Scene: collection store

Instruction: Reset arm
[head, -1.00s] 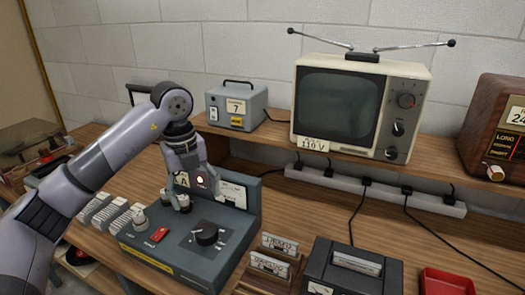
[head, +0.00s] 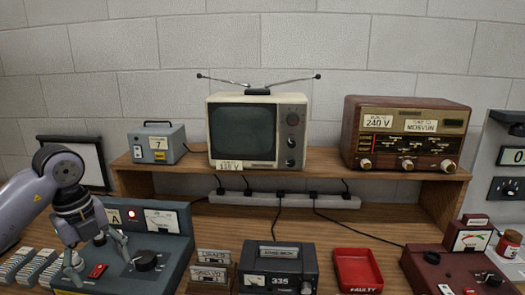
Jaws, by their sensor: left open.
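My left gripper (head: 92,258) comes in from the left in the head view. It is open and empty, fingers pointing down over the left part of the grey-blue test unit (head: 170,262). My right gripper is not in view.
A television (head: 243,133), a wooden radio (head: 407,134) and a small grey box (head: 157,143) stand on the raised shelf. A power strip (head: 285,201) runs below. A dark device (head: 277,268), a red tray (head: 357,270) and a maroon unit (head: 455,268) stand on the bench.

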